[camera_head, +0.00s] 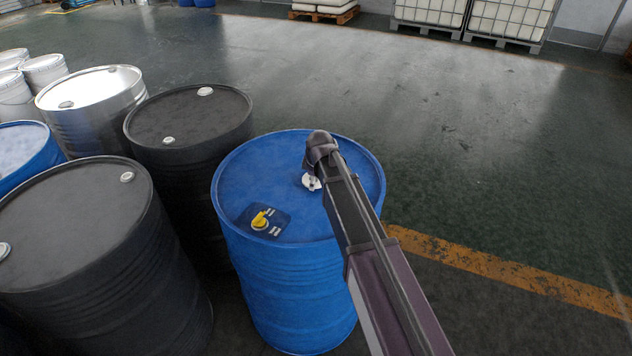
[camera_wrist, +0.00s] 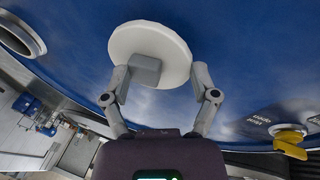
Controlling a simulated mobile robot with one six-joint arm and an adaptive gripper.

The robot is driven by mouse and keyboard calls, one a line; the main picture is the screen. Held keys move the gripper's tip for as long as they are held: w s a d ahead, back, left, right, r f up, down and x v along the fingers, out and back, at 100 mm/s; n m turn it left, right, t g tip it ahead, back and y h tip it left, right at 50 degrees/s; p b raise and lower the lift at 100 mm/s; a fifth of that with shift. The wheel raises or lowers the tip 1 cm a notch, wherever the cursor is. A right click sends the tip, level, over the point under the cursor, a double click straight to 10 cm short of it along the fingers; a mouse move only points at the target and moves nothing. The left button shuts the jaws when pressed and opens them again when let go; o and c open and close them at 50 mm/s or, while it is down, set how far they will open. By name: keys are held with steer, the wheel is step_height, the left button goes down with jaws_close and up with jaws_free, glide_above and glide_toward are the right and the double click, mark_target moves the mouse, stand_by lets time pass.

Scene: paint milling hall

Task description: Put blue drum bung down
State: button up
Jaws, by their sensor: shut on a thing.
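My gripper (camera_wrist: 160,76) is shut on the blue drum bung (camera_wrist: 150,36), a white round disc with a grey grip block between the fingers. In the wrist view the disc shows against the blue drum (camera_wrist: 240,40); I cannot tell whether it touches the lid. A round metal-rimmed opening (camera_wrist: 20,34) is at the upper left of the wrist view, apart from the bung. In the head view my arm reaches over the blue drum (camera_head: 270,165). A small white piece below my wrist there is partly hidden.
Dark drums (camera_head: 70,210) and a silver drum (camera_head: 95,85) stand to the left. Open floor (camera_head: 440,120) lies behind and right, with a yellow line (camera_head: 500,270).

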steer(key=o, duration=1.1)
steer(key=shift+r, duration=0.1)
steer(key=p+v, duration=1.1)
steer(key=shift+s+r, duration=0.15)
steer(key=shift+r, duration=0.2)
steer(key=shift+d, duration=0.1)
stand_by(0.6)
steer(key=s+d+f+m+g+h, duration=0.1)
steer(key=s+d+m+g, duration=0.2)
steer(key=s+d+m, duration=1.3)
steer(key=s+d, duration=0.4)
steer(key=d, duration=0.2)
steer(key=shift+s+g, duration=0.2)
steer(key=shift+g, duration=0.1)
